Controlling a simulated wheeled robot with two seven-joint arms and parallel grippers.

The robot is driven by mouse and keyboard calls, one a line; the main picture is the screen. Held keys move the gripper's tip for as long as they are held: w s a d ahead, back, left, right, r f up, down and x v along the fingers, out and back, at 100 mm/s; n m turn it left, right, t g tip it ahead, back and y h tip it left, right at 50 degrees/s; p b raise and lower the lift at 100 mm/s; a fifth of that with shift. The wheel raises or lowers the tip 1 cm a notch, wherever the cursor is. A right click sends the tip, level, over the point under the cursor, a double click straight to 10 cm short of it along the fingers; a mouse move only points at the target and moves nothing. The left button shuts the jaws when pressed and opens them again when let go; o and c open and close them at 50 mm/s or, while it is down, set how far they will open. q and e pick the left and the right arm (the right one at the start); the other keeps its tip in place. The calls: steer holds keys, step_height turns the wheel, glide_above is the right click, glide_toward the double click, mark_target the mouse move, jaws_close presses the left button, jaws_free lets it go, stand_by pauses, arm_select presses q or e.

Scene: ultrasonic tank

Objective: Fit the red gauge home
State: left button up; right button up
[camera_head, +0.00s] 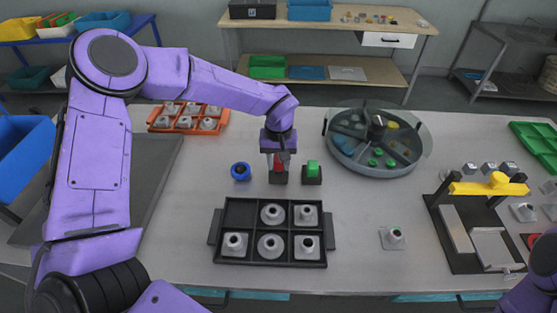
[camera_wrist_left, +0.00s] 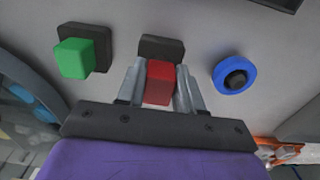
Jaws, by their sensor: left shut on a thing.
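The red gauge (camera_head: 278,162) is between the fingers of my left gripper (camera_head: 279,157), which points down over the table. The left wrist view shows the red gauge (camera_wrist_left: 160,80) as a red block, with the left gripper (camera_wrist_left: 160,88) shut on it. A black block (camera_head: 278,179) is directly below it in the head view; the black block also shows beyond the fingertips in the wrist view (camera_wrist_left: 162,47). I cannot tell whether the gauge touches that block or sits in it. My right gripper is out of view.
A green block in a black holder (camera_head: 312,172) stands close on the right, a blue ring (camera_head: 241,171) on the left. A black tray (camera_head: 217,228) with several grey parts lies in front; its back-left compartment is empty. A round divided tray (camera_head: 424,152) stands at the right.

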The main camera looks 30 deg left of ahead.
arm_select(q)
steer(key=shift+f, duration=0.9)
stand_by(0.8)
steer(key=shift+f+p, duration=0.25)
steer(key=shift+p, duration=1)
stand_by(4.8)
steer(key=o, duration=1.1)
